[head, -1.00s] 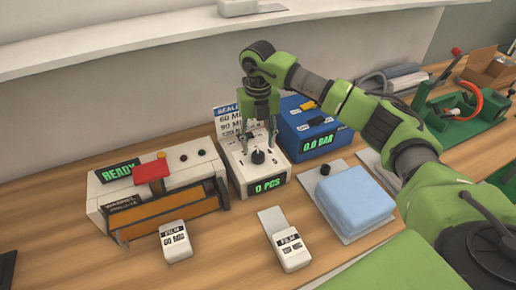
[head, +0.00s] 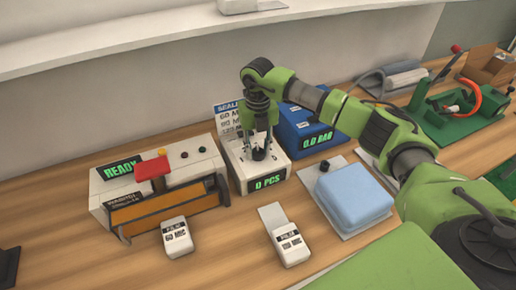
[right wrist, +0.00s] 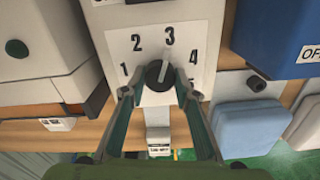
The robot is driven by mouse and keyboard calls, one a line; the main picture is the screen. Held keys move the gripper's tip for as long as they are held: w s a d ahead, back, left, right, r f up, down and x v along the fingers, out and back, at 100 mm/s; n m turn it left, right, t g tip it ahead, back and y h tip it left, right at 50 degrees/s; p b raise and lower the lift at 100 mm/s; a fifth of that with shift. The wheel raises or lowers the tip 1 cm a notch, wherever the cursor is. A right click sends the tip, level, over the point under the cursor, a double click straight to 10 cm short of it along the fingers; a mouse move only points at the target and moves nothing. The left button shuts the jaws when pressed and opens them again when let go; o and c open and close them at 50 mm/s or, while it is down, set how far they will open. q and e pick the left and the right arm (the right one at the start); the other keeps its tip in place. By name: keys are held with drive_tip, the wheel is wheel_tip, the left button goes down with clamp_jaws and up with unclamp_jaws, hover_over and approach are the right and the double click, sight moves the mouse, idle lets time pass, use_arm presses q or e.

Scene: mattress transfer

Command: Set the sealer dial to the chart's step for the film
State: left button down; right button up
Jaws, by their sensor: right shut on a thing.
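The white dial box (head: 240,172) shows "0 PCS" on its front display and has a black dial (right wrist: 158,76) on top. In the right wrist view, the dial has numbers 1 to 5 around it, and its pale pointer points up, about at 3. My right gripper (head: 258,150) is shut on the dial, one finger on each side. The chart (head: 228,118) stands behind the box, partly hidden by my gripper. The sealer (head: 150,190) on the left shows "READY". Two white film boxes (head: 176,237) (head: 288,243) lie in front; their numbers are blurred. My left gripper is not in view.
A blue box (head: 312,130) with a bar display stands close right of the dial box. A light blue folded pad (head: 352,195) lies on a board at right. A green clamp fixture (head: 455,110) is at far right.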

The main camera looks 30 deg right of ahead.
drive_tip(key=n+b, duration=0.3)
drive_tip(key=n, duration=0.1)
drive_tip(key=shift+f, duration=0.1)
drive_tip(key=n+b, duration=0.2)
drive_tip(key=n, duration=0.1)
drive_tip(key=shift+n, duration=0.3)
drive_tip(key=shift+n+b, duration=0.45)
drive_tip(key=shift+n, duration=0.55)
drive_tip(key=shift+r, duration=0.2)
drive_tip(key=o, duration=1.1)
